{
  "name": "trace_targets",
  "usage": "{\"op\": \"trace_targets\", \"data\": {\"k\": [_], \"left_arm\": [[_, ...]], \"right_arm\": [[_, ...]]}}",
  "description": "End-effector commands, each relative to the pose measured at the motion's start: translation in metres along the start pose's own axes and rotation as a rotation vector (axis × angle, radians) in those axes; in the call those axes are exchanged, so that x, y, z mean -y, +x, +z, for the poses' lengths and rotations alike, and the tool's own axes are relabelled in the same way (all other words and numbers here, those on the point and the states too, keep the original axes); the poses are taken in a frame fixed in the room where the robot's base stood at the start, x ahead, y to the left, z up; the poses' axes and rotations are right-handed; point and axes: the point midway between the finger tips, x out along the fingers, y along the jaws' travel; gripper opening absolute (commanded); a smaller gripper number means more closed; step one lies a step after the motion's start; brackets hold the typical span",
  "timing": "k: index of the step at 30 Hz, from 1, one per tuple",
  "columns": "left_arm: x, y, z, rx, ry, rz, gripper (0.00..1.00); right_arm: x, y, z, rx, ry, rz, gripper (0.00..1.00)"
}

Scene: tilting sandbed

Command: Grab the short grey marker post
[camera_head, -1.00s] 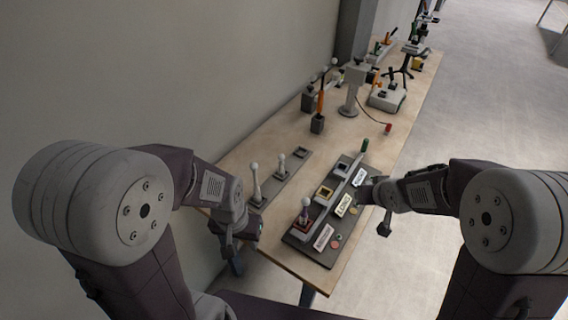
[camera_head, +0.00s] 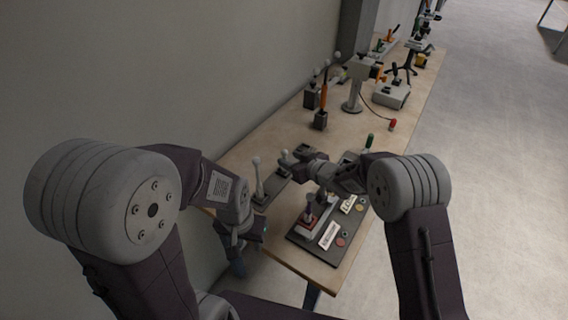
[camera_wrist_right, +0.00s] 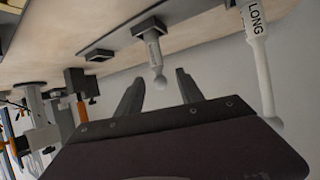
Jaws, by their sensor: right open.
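The short grey marker post (camera_wrist_right: 154,52) hangs down in the right wrist view, with a ball end and lettering on its shaft. Its ball is between the tips of my right gripper (camera_wrist_right: 158,88), which is open, with gaps on both sides. In the head view my right gripper (camera_head: 292,157) is over the rack and hides most of this post. The longer post (camera_head: 259,180) stands to its left; in the right wrist view it reads LONG (camera_wrist_right: 256,60). My left gripper (camera_head: 238,258) hangs by the table's left edge; its jaws are unclear.
Orange-handled tools (camera_head: 322,103) and a grey stand (camera_head: 354,92) are further back. The wall is close on the left.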

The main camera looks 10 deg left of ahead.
Motion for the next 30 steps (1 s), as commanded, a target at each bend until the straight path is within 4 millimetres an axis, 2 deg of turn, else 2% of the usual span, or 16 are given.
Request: {"op": "trace_targets", "data": {"k": [9,17,19,22,23,30], "left_arm": [[0.000,-0.002,0.000,0.000,0.000,0.000,0.36],[0.000,-0.001,0.000,0.000,0.000,0.000,0.36],[0.000,-0.001,0.000,0.000,0.000,0.000,0.36],[0.000,-0.001,0.000,0.000,0.000,0.000,0.36],[0.000,-0.001,0.000,0.000,0.000,0.000,0.36],[0.000,-0.002,0.000,0.000,0.000,0.000,0.36]], "right_arm": [[-0.002,0.046,0.003,0.001,0.000,0.000,0.44],[-0.002,0.051,0.003,0.001,0.000,0.001,0.44],[-0.002,0.051,0.003,0.001,0.000,0.001,0.31],[-0.002,0.051,0.003,0.001,0.000,0.001,0.03],[-0.002,0.051,0.003,0.001,0.000,0.001,0.00],[-0.002,0.051,0.002,0.001,0.000,0.002,0.00]]}}
